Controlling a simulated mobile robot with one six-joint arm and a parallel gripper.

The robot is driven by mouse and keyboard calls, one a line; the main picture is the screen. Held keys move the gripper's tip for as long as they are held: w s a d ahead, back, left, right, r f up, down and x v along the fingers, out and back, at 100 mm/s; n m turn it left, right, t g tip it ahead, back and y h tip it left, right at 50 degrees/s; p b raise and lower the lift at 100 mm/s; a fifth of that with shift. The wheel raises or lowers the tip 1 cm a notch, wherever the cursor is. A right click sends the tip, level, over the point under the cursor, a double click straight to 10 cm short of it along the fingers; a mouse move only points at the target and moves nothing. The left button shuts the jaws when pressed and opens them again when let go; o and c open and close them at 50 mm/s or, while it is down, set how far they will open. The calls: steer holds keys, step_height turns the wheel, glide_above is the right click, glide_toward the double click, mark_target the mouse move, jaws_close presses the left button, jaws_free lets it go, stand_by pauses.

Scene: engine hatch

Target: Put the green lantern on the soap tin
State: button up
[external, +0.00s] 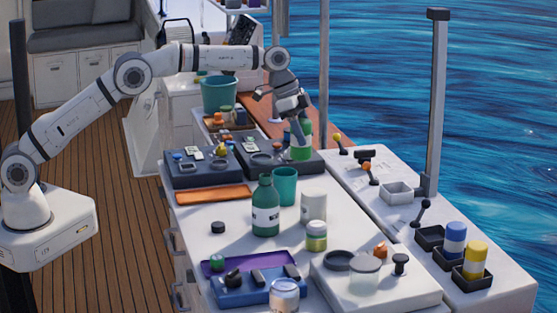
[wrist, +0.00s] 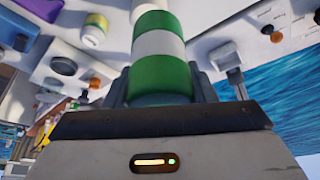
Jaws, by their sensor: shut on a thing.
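The green lantern (external: 301,153) is a green cylinder with a white band. My gripper (external: 299,131) is shut on it from above, at the right end of the dark panels. I cannot tell whether its base touches the panel. I cannot tell which thing is the soap tin; no label can be read.
A green bottle (external: 265,207), teal cup (external: 285,187), white mug (external: 313,206) and jar (external: 316,237) stand mid-counter. Blue (external: 455,238) and yellow (external: 475,259) cylinders sit in dark holders on the right ledge, beside a tall post (external: 435,110).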

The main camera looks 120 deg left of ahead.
mark_target(301, 123)
steer(key=w+r+p, duration=0.2)
steer(key=w, duration=0.2)
steer(key=shift+m, duration=0.3)
steer(key=shift+w+d+f, duration=0.1)
steer(key=shift+d+f, duration=0.05)
steer(key=shift+f, duration=1.55)
steer(key=shift+w+d+f, duration=0.15)
steer(key=shift+d+f, duration=0.05)
steer(key=shift+f, duration=1.45)
steer(key=shift+w+d+f, duration=0.1)
steer(key=shift+d+f, duration=0.05)
steer(key=shift+f, duration=1.55)
steer(key=shift+f, duration=0.15)
steer(key=o, duration=1.1)
steer(key=b+v, duration=0.2)
steer(key=v, duration=1)
steer(key=shift+w+a, duration=0.1)
